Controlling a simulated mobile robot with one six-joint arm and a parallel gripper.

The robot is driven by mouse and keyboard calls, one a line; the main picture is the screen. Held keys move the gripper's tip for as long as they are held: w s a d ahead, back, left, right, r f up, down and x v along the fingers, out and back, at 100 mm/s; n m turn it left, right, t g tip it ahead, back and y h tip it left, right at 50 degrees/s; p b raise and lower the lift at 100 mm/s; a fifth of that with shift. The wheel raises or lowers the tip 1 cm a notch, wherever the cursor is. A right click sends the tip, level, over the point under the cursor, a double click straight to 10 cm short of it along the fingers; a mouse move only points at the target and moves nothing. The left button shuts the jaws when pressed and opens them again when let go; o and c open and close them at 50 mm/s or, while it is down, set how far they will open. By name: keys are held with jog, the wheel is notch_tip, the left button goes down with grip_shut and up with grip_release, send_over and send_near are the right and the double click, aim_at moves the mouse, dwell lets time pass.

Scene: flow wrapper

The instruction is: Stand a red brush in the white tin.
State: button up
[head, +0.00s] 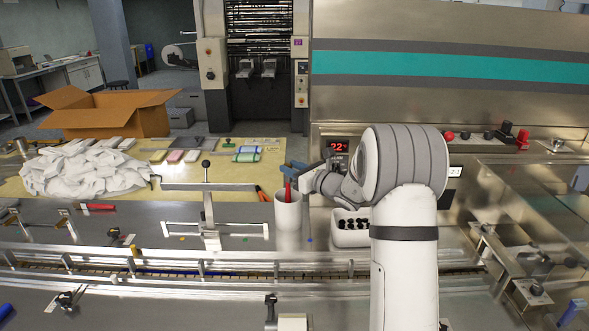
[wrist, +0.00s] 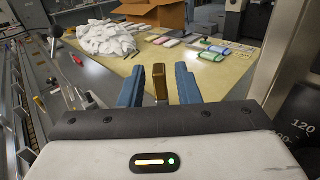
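The white tin (head: 288,220) stands upright on the metal table in the head view, left of my arm. Something slim and red, seemingly a red brush (head: 287,192), stands in it, its upper part rising above the rim. My gripper (head: 296,167) is over the tin at the top of the red piece. In the wrist view the two blue fingers (wrist: 160,85) are apart, with a brown, brush-like end (wrist: 160,80) between them. A gap shows on each side of it. The lower part of the brush is hidden inside the tin.
A white container with black-topped items (head: 351,228) stands just right of the tin. A metal stand (head: 208,205) is to the left, and orange and black pens (head: 262,194) lie nearby. A red-handled item (head: 98,207) lies farther left. A rail runs along the front.

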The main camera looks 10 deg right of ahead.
jog(key=shift+o, duration=0.8)
jog(key=b+v, duration=0.1)
jog(key=v, duration=0.6)
jog(key=shift+s+d, duration=0.25)
jog(key=shift+s, duration=0.05)
jog(key=s+a+f+n+g, duration=0.1)
jog(key=s+a+n+g, duration=0.4)
jog(key=s+a+n, duration=0.4)
jog(key=s+a+f+n+g, duration=0.1)
jog(key=s+a+n+g, duration=0.4)
jog(key=s, duration=0.6)
jog(key=s+d+f+n+g+h, duration=0.1)
jog(key=s+d+n+h, duration=0.3)
jog(key=s+n, duration=0.3)
jog(key=s+d+f+n+g+h, duration=0.1)
jog(key=s+d+f+n+h, duration=0.1)
jog(key=s+d+n+h, duration=0.3)
jog(key=s+n, duration=0.3)
jog(key=s, duration=0.2)
jog(key=shift+s+h, duration=0.25)
jog(key=shift+h, duration=0.15)
